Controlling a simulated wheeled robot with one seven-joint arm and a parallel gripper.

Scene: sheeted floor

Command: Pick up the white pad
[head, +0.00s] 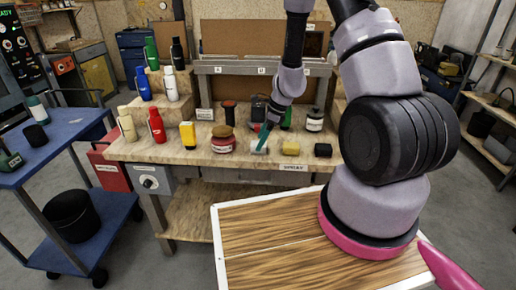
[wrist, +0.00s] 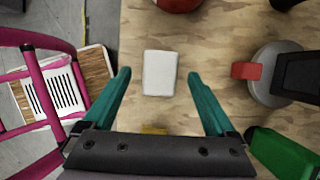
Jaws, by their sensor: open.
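The white pad (wrist: 160,73) lies flat on the wooden bench top in the wrist view. It shows between the two teal fingers of my gripper (wrist: 159,75), with a gap on each side. In the head view the white pad (head: 259,148) is near the bench's front edge, partly hidden by a teal finger. My gripper (head: 264,132) points down over it and is open and empty. How high the fingertips are above the pad is hard to tell.
A yellow block (head: 291,148) and a black block (head: 323,150) lie right of the pad. A red round tin (head: 222,146) stands to its left. In the wrist view a grey round object (wrist: 272,92) and a green object (wrist: 283,153) are at the right.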

